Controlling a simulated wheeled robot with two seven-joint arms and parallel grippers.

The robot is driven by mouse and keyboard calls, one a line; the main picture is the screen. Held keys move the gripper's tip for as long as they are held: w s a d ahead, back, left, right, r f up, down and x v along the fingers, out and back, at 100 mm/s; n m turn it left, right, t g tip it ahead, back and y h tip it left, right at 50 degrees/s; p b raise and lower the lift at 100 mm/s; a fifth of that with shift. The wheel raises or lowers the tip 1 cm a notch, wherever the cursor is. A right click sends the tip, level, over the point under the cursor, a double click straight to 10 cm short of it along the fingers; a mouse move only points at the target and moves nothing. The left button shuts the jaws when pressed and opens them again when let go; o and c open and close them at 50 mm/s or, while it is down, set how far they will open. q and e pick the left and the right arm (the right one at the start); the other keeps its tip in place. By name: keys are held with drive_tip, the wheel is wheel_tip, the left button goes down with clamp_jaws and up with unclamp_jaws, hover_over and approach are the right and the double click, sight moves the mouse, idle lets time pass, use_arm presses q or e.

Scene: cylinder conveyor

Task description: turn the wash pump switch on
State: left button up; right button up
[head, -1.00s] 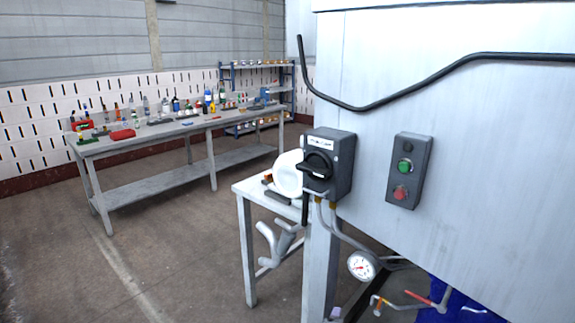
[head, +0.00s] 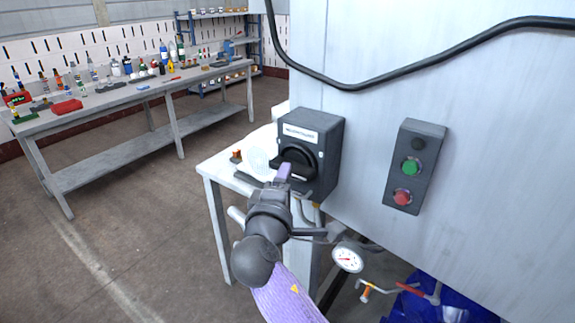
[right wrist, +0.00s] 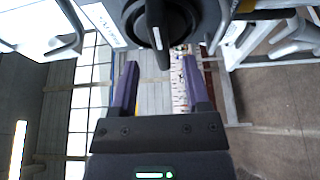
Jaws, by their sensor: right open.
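The switch is a dark grey box (head: 312,140) on the corner of the white cabinet, with a white label and a round black rotary knob. Its bar handle (head: 290,162) lies roughly level, partly behind my gripper. In the right wrist view, the handle (right wrist: 154,26) points down between the fingertips, beyond them. My right gripper (head: 284,174) is just in front of and below the knob. Its two purple fingers (right wrist: 160,68) stand apart with nothing between them. I cannot tell any contact with the handle. My left gripper is not in view.
A control box (head: 414,167) with a green and a red button is right of the switch. A small white table (head: 212,168) stands below left. A pressure gauge (head: 348,257) and pipes are below. A long workbench (head: 110,100) with bottles stands behind; floor between is clear.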

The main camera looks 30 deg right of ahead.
drive_tip(key=x, duration=0.5)
drive_tip(key=shift+b, duration=0.3)
drive_tip(key=shift+f, duration=0.1)
clamp_jaws()
